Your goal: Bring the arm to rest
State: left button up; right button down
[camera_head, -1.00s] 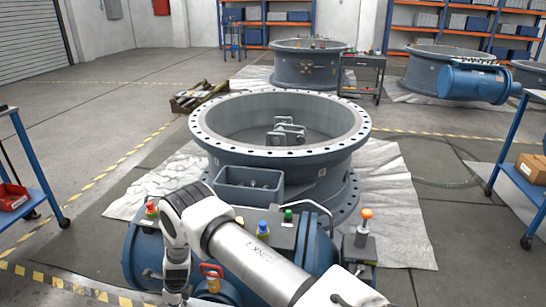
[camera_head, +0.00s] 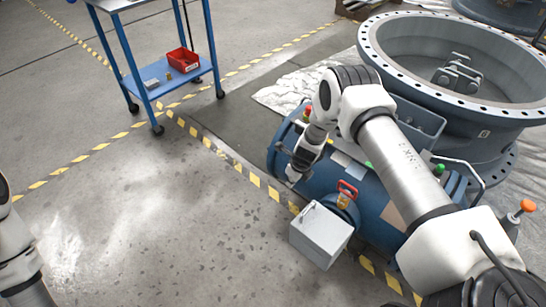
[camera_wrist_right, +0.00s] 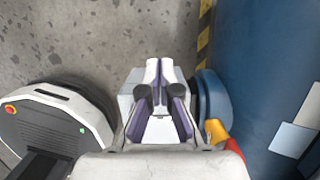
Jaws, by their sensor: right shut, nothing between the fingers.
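My right arm comes in from the lower right in the head view and bends at a white and dark elbow. Its gripper (camera_head: 294,174) points down beside the left end of the blue cylindrical actuator (camera_head: 372,207). In the right wrist view the two fingers of this gripper (camera_wrist_right: 158,72) are together, with nothing between them. The blue actuator (camera_wrist_right: 265,75) fills the right side there. Part of my left arm shows at the left edge of the head view; its gripper is outside the picture.
A pale box (camera_head: 322,236) stands by the actuator, near a red-handled fitting (camera_head: 346,190). The large flanged valve ring (camera_head: 440,88) lies behind. A blue cart (camera_head: 155,82) with a red bin (camera_head: 183,60) stands at the back left. The floor at left centre is clear.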

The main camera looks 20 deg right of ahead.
jog(key=s+a+r+n+g+p, duration=0.1)
jog(key=s+a+r+n+p, duration=0.1)
jog(key=s+n, duration=0.8)
jog(key=s+a+r+n+p, duration=0.3)
jog(key=s+r+n, duration=0.2)
jog(key=s+n, duration=0.5)
jog(key=s+a+r+n+g+p, duration=0.1)
jog(key=s+a+r+n+p, duration=0.1)
jog(key=s+n, duration=0.9)
jog(key=s+a+r, duration=0.1)
jog(key=s+r, duration=0.1)
jog(key=s, duration=0.2)
jog(key=shift+a+r+g+h, duration=0.25)
jog(key=shift+g+h, duration=0.05)
jog(key=shift+h, duration=0.1)
jog(key=shift+s, duration=0.1)
